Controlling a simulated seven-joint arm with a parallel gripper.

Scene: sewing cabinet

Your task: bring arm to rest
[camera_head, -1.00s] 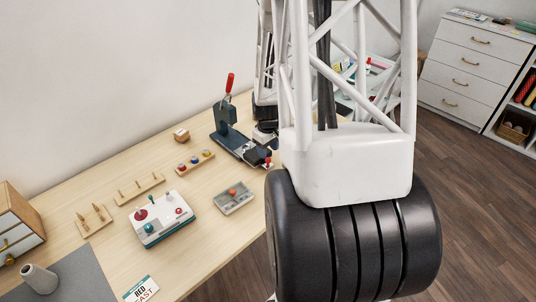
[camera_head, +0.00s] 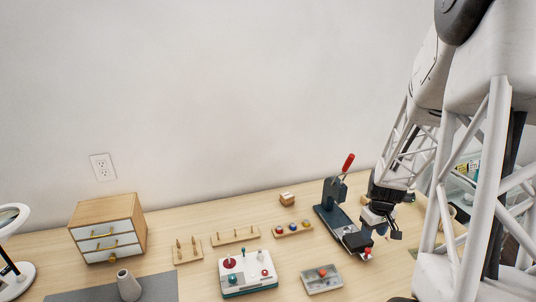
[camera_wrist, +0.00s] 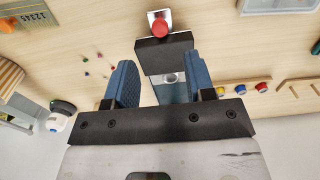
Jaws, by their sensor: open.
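My arm (camera_head: 470,170) comes down from the upper right in the head view, its white lattice links filling that side. My gripper (camera_head: 382,226) is low at the right part of the table, beside a dark lever press (camera_head: 333,203) with a red handle. In the wrist view my gripper (camera_wrist: 160,82) shows two blue fingers spread apart with nothing held between them. Beyond the fingertips are a dark block (camera_wrist: 163,54) and a red knob (camera_wrist: 160,25). I cannot tell the exact gap between gripper and press.
A control box (camera_head: 247,276), a grey box with a red knob (camera_head: 322,280), peg boards (camera_head: 236,236) and a small drawer cabinet (camera_head: 108,229) stand on the wooden table. A magnifier lamp (camera_head: 12,270) is at the left edge.

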